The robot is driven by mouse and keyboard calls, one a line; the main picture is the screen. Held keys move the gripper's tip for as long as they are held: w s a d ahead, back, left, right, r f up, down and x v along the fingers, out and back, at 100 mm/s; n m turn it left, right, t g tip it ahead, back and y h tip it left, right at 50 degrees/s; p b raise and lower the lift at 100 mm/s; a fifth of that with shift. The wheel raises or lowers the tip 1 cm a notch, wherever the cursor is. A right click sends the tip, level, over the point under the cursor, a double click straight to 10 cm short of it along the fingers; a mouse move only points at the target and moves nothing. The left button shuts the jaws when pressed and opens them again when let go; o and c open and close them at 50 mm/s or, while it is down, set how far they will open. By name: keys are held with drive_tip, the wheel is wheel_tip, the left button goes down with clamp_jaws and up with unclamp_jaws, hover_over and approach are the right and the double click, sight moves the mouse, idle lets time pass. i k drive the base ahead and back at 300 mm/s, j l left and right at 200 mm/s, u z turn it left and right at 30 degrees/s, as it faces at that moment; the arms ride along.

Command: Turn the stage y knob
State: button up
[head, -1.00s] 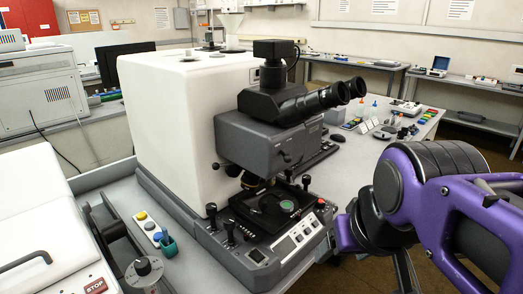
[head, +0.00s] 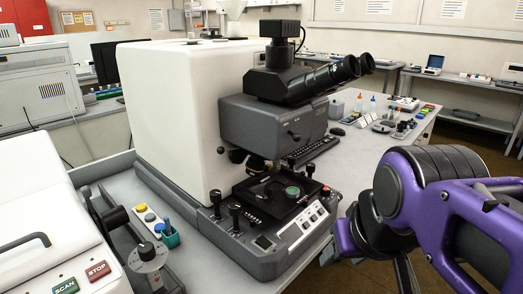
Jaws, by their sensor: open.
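The infrared microscope (head: 180,110) is a large white and grey unit on the bench, with black eyepieces on top. Its dark stage (head: 262,197) carries a round green-centred piece (head: 292,191). Upright black knobs stand on the base: one at the left (head: 215,200), one in front of it (head: 235,215), and one behind the stage at the right (head: 310,170). I cannot tell which is the stage y knob; no label is readable. My purple arm is at the right, apart from the microscope. My gripper's fingertips do not show.
A left-hand white instrument has a red STOP button (head: 97,271) and a green SCAN button (head: 65,286). The bench behind the eyepieces holds a keyboard (head: 314,152) and small bottles. Open floor shows at the right.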

sight(292, 161)
drive_tip(key=u, duration=1.05)
drive_tip(key=l+u, duration=0.7)
drive_tip(key=u, duration=0.2)
drive_tip(key=k+l+u, duration=0.2)
drive_tip(key=l, duration=0.2)
drive_tip(key=l+u, duration=0.25)
drive_tip(key=k+l, duration=0.05)
drive_tip(key=l, duration=0.05)
